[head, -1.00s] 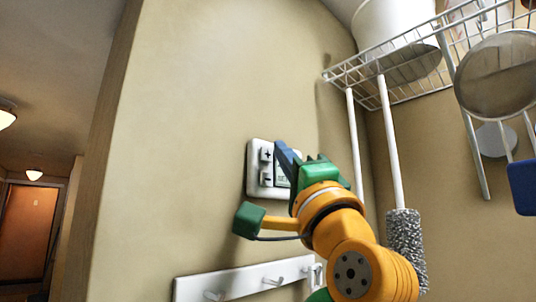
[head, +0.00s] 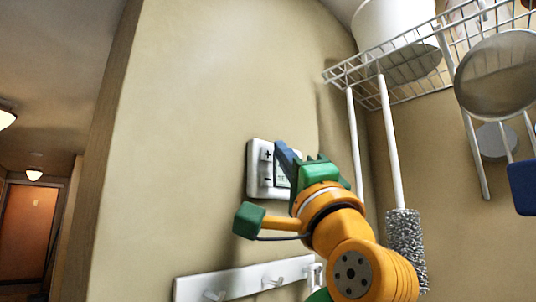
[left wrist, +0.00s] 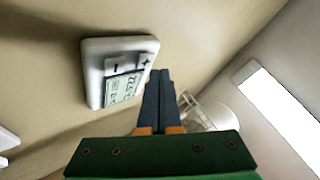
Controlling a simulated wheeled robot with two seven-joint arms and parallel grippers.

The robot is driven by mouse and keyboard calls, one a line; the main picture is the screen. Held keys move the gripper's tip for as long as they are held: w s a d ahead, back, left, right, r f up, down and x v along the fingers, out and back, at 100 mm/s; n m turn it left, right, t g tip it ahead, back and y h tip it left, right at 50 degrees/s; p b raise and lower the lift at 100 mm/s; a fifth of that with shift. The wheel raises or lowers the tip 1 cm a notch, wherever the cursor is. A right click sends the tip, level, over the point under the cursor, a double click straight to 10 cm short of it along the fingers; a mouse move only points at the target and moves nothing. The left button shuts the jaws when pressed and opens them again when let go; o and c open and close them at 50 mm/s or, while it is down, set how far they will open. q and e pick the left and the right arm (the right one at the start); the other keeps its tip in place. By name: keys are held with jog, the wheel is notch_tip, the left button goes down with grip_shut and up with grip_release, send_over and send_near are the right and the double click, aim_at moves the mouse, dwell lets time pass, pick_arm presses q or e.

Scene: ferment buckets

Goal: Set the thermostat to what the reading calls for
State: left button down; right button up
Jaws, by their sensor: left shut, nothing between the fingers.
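The thermostat (head: 253,182) is a white box on the beige wall, with a plus and a minus button on its left side and a screen partly hidden by my gripper in the head view. In the left wrist view the thermostat (left wrist: 92,72) shows both buttons and a grey screen with digits too small to read surely. My left gripper (head: 279,145) is shut and empty, its blue fingers in front of the thermostat beside the plus button. In the left wrist view its fingertips (left wrist: 159,72) lie near the plus button; contact cannot be told. My right gripper is out of view.
A white hook rail (head: 240,284) is on the wall below. A wire shelf (head: 400,62) with a white bucket (head: 385,22) hangs at upper right, with a grey brush (head: 404,240), a strainer (head: 497,73) and other tools below it. A doorway (head: 27,225) is far left.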

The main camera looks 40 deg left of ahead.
pick_arm(q)
jog(key=shift+a, duration=0.45)
jog(key=shift+w+a+b, duration=0.1)
jog(key=shift+a+b, duration=0.2)
jog(key=shift+a, duration=0.1)
dwell(0.7)
jog(key=shift+d, duration=0.15)
dwell(0.3)
jog(key=shift+d, duration=0.6)
jog(key=d, duration=0.5)
jog(key=shift+s, duration=0.3)
jog(key=shift+a, duration=0.1)
